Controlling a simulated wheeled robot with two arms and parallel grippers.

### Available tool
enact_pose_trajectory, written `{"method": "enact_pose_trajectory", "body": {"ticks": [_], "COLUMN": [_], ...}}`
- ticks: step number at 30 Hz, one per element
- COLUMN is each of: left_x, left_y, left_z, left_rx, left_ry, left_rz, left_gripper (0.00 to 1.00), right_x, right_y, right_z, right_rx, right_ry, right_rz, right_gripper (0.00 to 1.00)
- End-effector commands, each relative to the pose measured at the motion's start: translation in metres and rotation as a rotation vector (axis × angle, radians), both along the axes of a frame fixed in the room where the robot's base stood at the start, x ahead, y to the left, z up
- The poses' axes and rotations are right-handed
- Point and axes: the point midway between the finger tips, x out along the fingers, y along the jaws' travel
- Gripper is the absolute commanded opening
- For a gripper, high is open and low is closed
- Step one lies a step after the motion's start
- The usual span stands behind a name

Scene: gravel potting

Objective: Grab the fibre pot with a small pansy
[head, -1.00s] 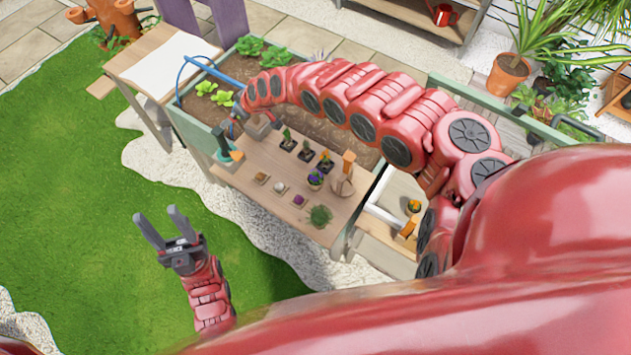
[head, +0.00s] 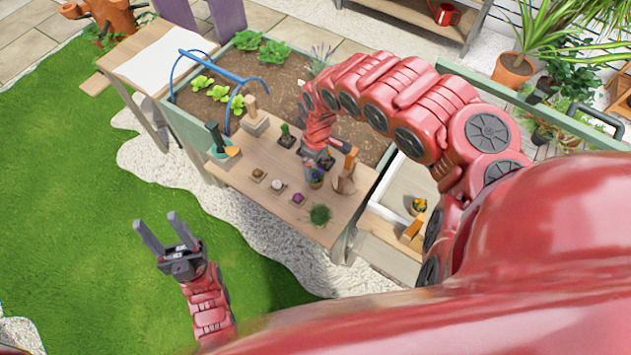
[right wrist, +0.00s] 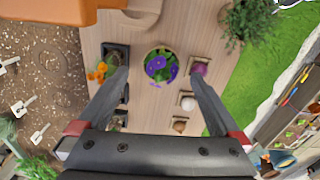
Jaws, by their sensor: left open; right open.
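The fibre pot with a small purple pansy (head: 316,183) stands on the wooden potting table, partly hidden by my right gripper (head: 314,172). In the right wrist view the pansy (right wrist: 159,66) shows purple blooms and green leaves from above, lying between the two fingertips of my open right gripper (right wrist: 158,78). The fingers are on either side of it; whether they touch the pot I cannot tell. My left gripper (head: 155,220) is open and empty, over the lawn left of the table.
An orange-flowered plant (right wrist: 100,73) in a dark square pot stands close to the left finger. A green tuft plant (head: 320,214) stands at the table's front. A planter of soil (head: 275,85) lies behind.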

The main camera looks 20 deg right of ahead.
Motion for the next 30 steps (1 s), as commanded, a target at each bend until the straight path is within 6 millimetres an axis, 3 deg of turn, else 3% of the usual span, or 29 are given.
{"method": "enact_pose_trajectory", "body": {"ticks": [8, 18, 29, 30], "left_x": [0.000, 0.000, 0.000, 0.000], "left_y": [0.000, 0.000, 0.000, 0.000], "left_z": [-0.002, 0.003, 0.003, 0.003], "left_rx": [0.000, 0.000, 0.000, 0.000], "left_ry": [0.000, 0.000, 0.000, 0.000], "left_rz": [0.000, 0.000, 0.000, 0.000], "left_gripper": [0.50, 0.50, 0.50, 0.50], "right_x": [0.000, -0.003, -0.003, -0.002], "right_y": [0.001, 0.003, 0.001, 0.001], "right_z": [-0.019, -0.059, -0.067, -0.067], "right_rx": [0.001, 0.005, -0.001, -0.001], "right_ry": [0.001, 0.000, -0.001, -0.001], "right_rz": [0.000, -0.001, 0.000, 0.000], "right_gripper": [1.00, 1.00, 1.00, 0.96]}}
